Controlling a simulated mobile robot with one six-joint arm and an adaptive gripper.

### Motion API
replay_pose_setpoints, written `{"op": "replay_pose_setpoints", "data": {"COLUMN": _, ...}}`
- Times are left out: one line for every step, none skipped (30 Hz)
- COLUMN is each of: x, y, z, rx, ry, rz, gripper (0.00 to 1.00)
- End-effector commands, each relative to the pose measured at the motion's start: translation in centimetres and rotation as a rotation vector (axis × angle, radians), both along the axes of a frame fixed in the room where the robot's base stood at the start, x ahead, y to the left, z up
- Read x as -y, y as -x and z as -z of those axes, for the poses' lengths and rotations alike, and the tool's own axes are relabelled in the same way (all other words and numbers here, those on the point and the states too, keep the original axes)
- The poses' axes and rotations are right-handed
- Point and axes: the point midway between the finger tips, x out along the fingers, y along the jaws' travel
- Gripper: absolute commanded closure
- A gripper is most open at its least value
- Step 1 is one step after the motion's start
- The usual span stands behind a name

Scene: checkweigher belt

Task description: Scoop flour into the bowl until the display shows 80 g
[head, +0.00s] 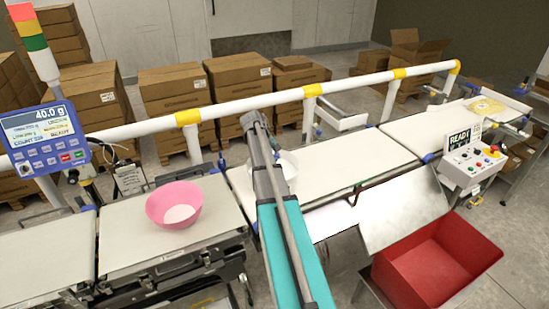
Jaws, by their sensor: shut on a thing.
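A pink bowl (174,203) stands upright on the left weighing section of the belt, with a small patch of white flour (179,214) in its bottom. The blue display (43,135) at the far left reads 40.0 g. A white rounded container (290,168) sits on the middle belt, partly hidden behind my arm; its contents cannot be made out. My arm rises from the bottom centre, between the bowl and the right part of the belt. My gripper is not visible, and no scoop shows.
A white and yellow guard rail (352,84) runs behind the belt. A red bin (437,265) stands front right below a metal chute (403,207). A control box (474,163) is at the right.

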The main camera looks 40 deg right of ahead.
Motion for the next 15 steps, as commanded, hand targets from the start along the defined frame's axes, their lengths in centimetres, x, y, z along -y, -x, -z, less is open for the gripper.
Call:
{"op": "replay_pose_setpoints", "data": {"x": 0.0, "y": 0.0, "z": -0.5, "rx": 0.0, "ry": 0.0, "rz": 0.0, "gripper": 1.0}}
{"op": "replay_pose_setpoints", "data": {"x": 0.0, "y": 0.0, "z": -0.7, "rx": 0.0, "ry": 0.0, "rz": 0.0, "gripper": 1.0}}
{"op": "replay_pose_setpoints", "data": {"x": 0.0, "y": 0.0, "z": -0.9, "rx": 0.0, "ry": 0.0, "rz": 0.0, "gripper": 1.0}}
{"op": "replay_pose_setpoints", "data": {"x": 0.0, "y": 0.0, "z": -1.0, "rx": 0.0, "ry": 0.0, "rz": 0.0, "gripper": 1.0}}
{"op": "replay_pose_setpoints", "data": {"x": 0.0, "y": 0.0, "z": -1.2, "rx": 0.0, "ry": 0.0, "rz": 0.0, "gripper": 1.0}}
{"op": "replay_pose_setpoints", "data": {"x": 0.0, "y": 0.0, "z": -1.4, "rx": 0.0, "ry": 0.0, "rz": 0.0, "gripper": 1.0}}
{"op": "replay_pose_setpoints", "data": {"x": 0.0, "y": 0.0, "z": -1.5, "rx": 0.0, "ry": 0.0, "rz": 0.0, "gripper": 1.0}}
{"op": "replay_pose_setpoints", "data": {"x": 0.0, "y": 0.0, "z": -1.7, "rx": 0.0, "ry": 0.0, "rz": 0.0, "gripper": 1.0}}
{"op": "replay_pose_setpoints", "data": {"x": 0.0, "y": 0.0, "z": -1.9, "rx": 0.0, "ry": 0.0, "rz": 0.0, "gripper": 1.0}}
{"op": "replay_pose_setpoints", "data": {"x": 0.0, "y": 0.0, "z": -2.0, "rx": 0.0, "ry": 0.0, "rz": 0.0, "gripper": 1.0}}
{"op": "replay_pose_setpoints", "data": {"x": 0.0, "y": 0.0, "z": -2.1, "rx": 0.0, "ry": 0.0, "rz": 0.0, "gripper": 1.0}}
{"op": "replay_pose_setpoints", "data": {"x": 0.0, "y": 0.0, "z": -2.3, "rx": 0.0, "ry": 0.0, "rz": 0.0, "gripper": 1.0}}
{"op": "replay_pose_setpoints", "data": {"x": 0.0, "y": 0.0, "z": -2.5, "rx": 0.0, "ry": 0.0, "rz": 0.0, "gripper": 1.0}}
{"op": "replay_pose_setpoints", "data": {"x": 0.0, "y": 0.0, "z": -2.6, "rx": 0.0, "ry": 0.0, "rz": 0.0, "gripper": 1.0}}
{"op": "replay_pose_setpoints", "data": {"x": 0.0, "y": 0.0, "z": -2.8, "rx": 0.0, "ry": 0.0, "rz": 0.0, "gripper": 1.0}}
